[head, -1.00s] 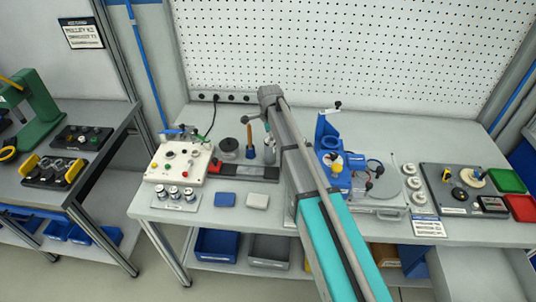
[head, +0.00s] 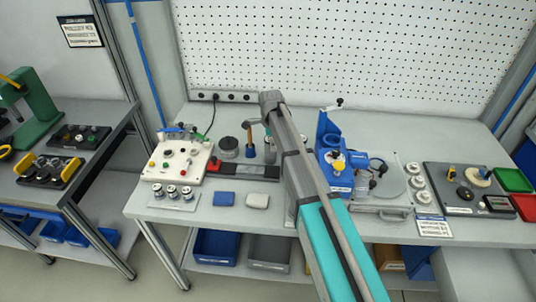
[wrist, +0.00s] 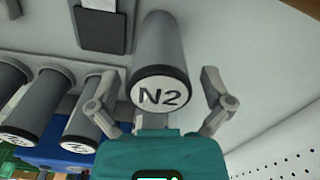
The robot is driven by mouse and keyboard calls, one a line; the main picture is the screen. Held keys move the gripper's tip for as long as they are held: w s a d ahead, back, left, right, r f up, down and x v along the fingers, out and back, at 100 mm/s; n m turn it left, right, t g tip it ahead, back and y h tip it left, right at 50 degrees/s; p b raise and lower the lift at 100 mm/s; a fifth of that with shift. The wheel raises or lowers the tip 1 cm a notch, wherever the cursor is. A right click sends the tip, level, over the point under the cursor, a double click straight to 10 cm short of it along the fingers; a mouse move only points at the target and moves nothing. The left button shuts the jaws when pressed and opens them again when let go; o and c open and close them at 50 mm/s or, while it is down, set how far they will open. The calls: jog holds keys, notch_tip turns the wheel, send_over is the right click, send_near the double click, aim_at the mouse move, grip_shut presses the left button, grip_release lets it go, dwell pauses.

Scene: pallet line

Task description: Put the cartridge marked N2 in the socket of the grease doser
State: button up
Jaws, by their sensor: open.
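The cartridge marked N2 (wrist: 160,75) is a grey cylinder with a dark rim and a white end face bearing black letters. In the wrist view it lies between the two fingers of my gripper (wrist: 162,92), which is open with a gap on both sides. Several similar grey cartridges (wrist: 90,115) are to its left; their marks are not readable. In the head view my arm hides part of the bench middle. A blue stand with a lever and a round holder (head: 329,140) is right of my arm; I cannot tell whether it is the grease doser.
A white control box (head: 178,163) and a tray of small cans (head: 172,203) are on the left. A blue block (head: 224,198) and a white block (head: 257,201) lie in front. A dark board (head: 455,175) with red and green bins is at right. Pegboard (head: 340,50) closes the back.

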jog(key=shift+f+b, duration=0.55)
jog(key=shift+f, duration=0.3)
jog(key=c, duration=1.2)
jog(key=shift+r, duration=0.25)
jog(key=shift+c, duration=0.3)
notch_tip(320, 180, up, 10)
jog(key=p, duration=1)
jog(key=shift+f, duration=0.2)
